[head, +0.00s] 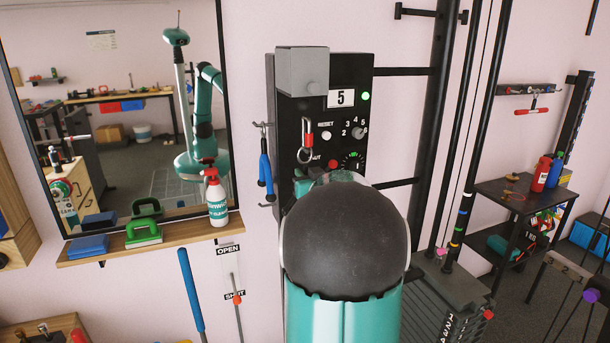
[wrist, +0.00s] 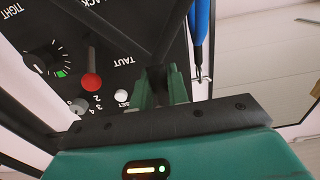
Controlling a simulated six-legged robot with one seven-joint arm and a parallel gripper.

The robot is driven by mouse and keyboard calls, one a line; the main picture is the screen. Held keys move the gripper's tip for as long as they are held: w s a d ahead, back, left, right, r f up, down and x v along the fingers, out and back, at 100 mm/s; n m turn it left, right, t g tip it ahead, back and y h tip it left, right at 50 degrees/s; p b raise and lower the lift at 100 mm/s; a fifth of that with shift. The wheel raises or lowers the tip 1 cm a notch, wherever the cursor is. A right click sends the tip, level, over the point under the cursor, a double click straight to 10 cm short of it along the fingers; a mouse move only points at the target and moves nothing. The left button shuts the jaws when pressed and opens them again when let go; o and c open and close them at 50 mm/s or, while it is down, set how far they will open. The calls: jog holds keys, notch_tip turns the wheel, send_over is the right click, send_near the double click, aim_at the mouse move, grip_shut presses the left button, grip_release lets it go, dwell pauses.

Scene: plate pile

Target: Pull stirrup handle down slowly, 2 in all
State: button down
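My gripper (wrist: 163,88) is in front of the black control panel (head: 375,100). In the wrist view, its two teal fingers stand close together, with dark bars meeting in a V at their tips. I cannot tell whether these are gripped or behind. In the head view, my arm hides most of the gripper and the lower panel. A handle with a red grip (head: 533,111) hangs from a rail at the right; I cannot tell whether it is the stirrup handle. The panel display (head: 341,98) reads 5, with a green light (head: 365,96) beside it.
A red-and-silver carabiner (head: 306,140) hangs on the panel. Blue grips (head: 265,170) hang at its left. A weight stack (head: 455,300) and black posts stand right of my arm.

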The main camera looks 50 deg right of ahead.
dwell(0.3)
jog(key=shift+f, duration=1.4)
jog(key=shift+f, duration=2.35)
jog(key=shift+f, duration=1.05)
